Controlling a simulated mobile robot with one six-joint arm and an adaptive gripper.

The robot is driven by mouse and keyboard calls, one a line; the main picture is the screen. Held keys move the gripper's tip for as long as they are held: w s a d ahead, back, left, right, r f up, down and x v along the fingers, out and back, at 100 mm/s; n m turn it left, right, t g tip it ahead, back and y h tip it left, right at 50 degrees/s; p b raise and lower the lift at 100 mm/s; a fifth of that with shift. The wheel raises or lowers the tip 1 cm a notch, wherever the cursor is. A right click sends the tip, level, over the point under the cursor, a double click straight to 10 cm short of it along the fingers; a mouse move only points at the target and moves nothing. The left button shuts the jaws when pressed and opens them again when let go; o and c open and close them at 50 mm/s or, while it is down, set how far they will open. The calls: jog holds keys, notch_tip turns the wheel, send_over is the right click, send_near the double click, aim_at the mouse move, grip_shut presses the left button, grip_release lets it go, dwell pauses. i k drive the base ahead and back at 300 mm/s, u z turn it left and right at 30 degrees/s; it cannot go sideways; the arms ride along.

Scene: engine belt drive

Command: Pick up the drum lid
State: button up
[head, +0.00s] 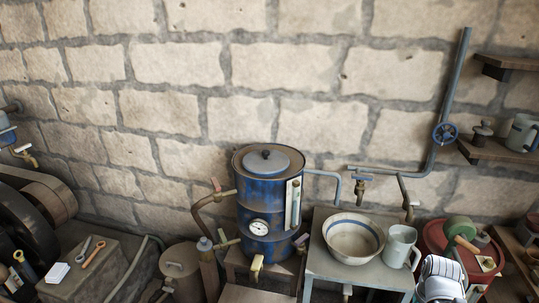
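The drum lid (281,162) is a round grey-blue disc with a dark knob at its middle. It lies on the top of an upright blue, rusty drum (247,205) near the middle of the head view. The lid is a little smaller than the drum's brown rim, which shows around it. The drum has a round dial and an upright sight gauge on its front.
A low table (330,265) right of the drum holds a bowl (354,250) and a mug (399,247). Pipes (208,207) adjoin the drum's left side. A wall pipe with a blue valve wheel (445,133) stands right. The space above the lid is clear.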

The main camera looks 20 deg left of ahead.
aim_at(264, 161)
jog(key=z, duration=0.05)
jog(key=i, duration=1.05)
jog(key=u, duration=1.6)
